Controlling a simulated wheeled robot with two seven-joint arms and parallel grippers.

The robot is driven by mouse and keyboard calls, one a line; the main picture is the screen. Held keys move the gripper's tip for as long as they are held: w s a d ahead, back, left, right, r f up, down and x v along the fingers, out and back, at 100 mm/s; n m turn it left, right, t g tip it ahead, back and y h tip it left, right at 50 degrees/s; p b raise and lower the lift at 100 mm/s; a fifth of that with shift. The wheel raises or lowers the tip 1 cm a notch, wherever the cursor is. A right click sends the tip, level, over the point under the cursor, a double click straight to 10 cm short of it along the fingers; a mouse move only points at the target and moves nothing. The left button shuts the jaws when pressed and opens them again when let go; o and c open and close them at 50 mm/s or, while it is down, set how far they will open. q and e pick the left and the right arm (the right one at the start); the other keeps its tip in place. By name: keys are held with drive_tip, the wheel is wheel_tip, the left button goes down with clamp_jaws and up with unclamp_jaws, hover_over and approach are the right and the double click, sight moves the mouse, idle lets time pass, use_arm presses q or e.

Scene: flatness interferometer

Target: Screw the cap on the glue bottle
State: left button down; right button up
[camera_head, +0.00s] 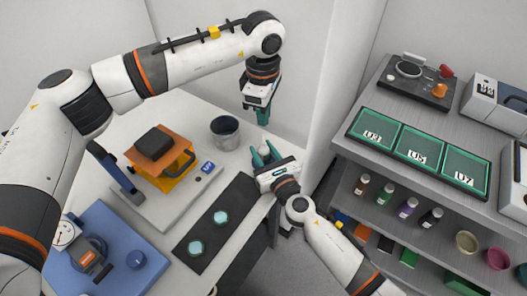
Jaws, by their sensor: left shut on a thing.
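My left gripper (257,116) points down above the white bench, right of the dark bucket. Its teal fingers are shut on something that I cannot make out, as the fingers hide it. My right gripper (265,153) is just below it in the picture, near the bench's right edge. Several small bottles stand on the grey shelf at the right: an orange-brown one (362,184), a green one (385,195), a purple one (406,208) and a dark one (431,218).
The bucket (224,132) stands on the white bench (190,110). An orange device (165,165), a black mat (233,205) with two teal discs and a blue instrument (120,250) are to the left. Green trays marked U3, U5 and U7 (418,152) lie on the upper shelf.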

clamp_jaws()
use_arm(q)
drive_tip(key=shift+f, duration=2.5)
drive_tip(key=shift+f, duration=0.9)
drive_tip(key=shift+f, duration=0.55)
